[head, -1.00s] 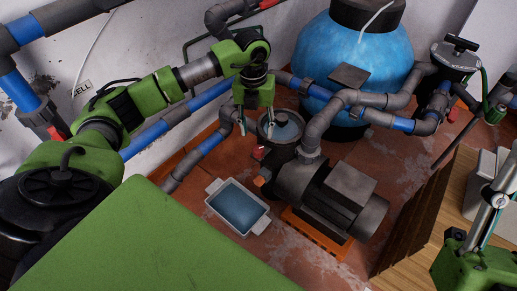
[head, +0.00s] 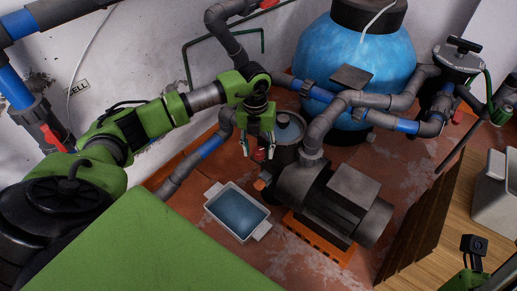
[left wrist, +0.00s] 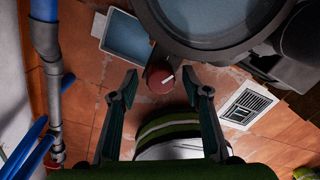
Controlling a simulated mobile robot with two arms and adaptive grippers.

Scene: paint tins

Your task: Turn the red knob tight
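The red knob (head: 260,155) is on the side of the grey strainer pot with a clear lid (head: 288,127), at the pump's front end. My left gripper (head: 259,149) is at the knob, pointing down. In the left wrist view its two fingers (left wrist: 160,73) are spread, one on each side of the knob, with gaps visible between them and it. Of my right arm only a green part and a black piece show at the bottom right; its fingers are not visible.
A white tray of water (head: 237,210) stands on the tiles below the knob. The black pump (head: 335,200) sits on an orange base to the right. Grey and blue pipes (head: 212,145) run close on the left. A big blue tank (head: 355,60) stands behind.

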